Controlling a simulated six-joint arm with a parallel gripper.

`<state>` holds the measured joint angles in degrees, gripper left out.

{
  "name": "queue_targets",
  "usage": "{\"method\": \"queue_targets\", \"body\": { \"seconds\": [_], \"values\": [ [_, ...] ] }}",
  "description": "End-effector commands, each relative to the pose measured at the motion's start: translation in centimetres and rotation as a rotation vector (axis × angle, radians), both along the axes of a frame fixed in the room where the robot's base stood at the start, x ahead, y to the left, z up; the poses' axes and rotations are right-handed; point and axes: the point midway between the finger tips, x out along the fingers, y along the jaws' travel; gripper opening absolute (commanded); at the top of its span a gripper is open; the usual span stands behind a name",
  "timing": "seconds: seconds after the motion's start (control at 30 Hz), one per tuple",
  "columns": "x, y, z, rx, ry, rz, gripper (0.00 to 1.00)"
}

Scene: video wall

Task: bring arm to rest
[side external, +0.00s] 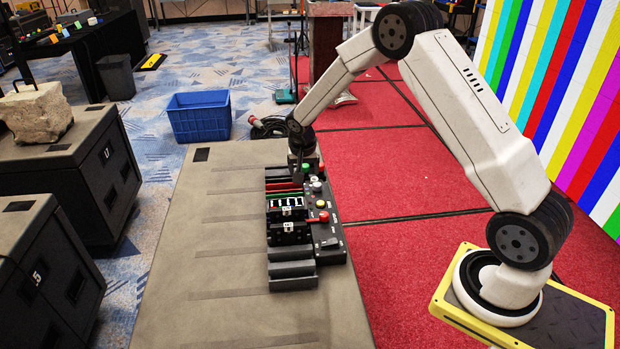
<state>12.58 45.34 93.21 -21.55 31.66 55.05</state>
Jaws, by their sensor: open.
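My gripper (302,165) points down at the far end of a black slotted device (293,268) on the long grey-brown table (215,265). It is small and dark here; its jaws are open, and I cannot tell whether it touches the device. The device has a panel with green, white, yellow and red knobs or buttons. Black modules with white faces (287,203) sit in its slots, and red and green strips lie near the gripper. My white arm arches from its yellow-edged base at the right over to the device.
A blue crate (199,117) stands on the floor behind the table. Black cases (62,170) stand at the left, one bearing a rough stone block (36,112). A striped video wall (565,85) rises at the right beside the red carpet (400,170). The table's near left part is clear.

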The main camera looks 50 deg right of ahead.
Motion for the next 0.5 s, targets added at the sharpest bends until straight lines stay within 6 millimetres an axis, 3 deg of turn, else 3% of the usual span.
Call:
{"method": "queue_targets", "body": {
  "seconds": [0.2,0.5],
  "values": [
    [-3.7,4.2,3.2,0.026,0.017,0.196,0.81],
    [-10.1,9.2,6.2,0.049,0.029,0.460,0.81]
  ]
}}
